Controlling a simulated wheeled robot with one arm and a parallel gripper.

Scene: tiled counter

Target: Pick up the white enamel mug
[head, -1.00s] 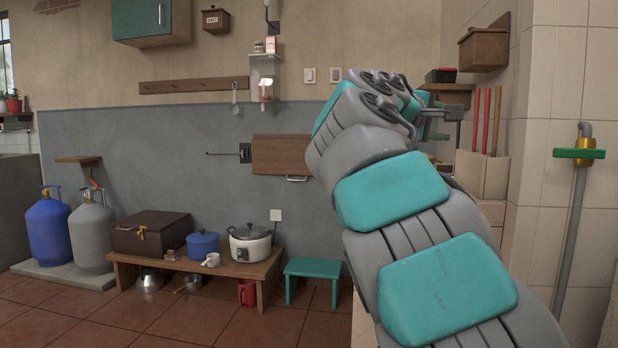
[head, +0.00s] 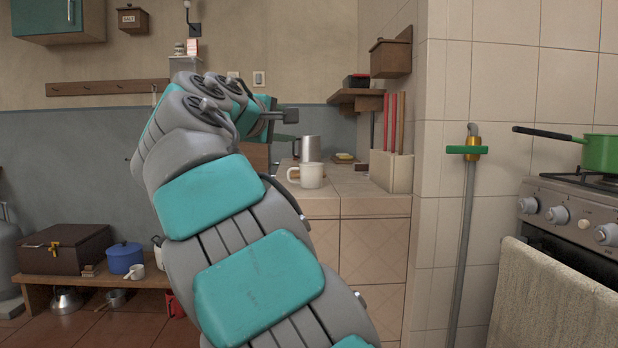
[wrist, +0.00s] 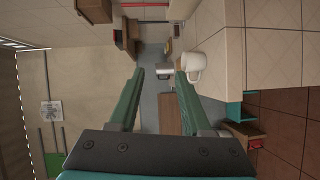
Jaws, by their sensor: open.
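The white enamel mug (head: 312,175) stands upright near the front left edge of the tiled counter (head: 352,186), its handle to the left. It also shows in the wrist view (wrist: 193,67), just right of and beyond the right finger, whose tip overlaps it in the picture. My gripper (wrist: 160,73) is open, with nothing between its two green fingers. In the head view my gripper (head: 278,117) is partly hidden by my arm and appears above and left of the mug.
A metal pitcher (head: 307,149) stands just behind the mug. A block with red handles (head: 392,168) is to the right on the counter. A stove with a green pan (head: 601,154) is at far right.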

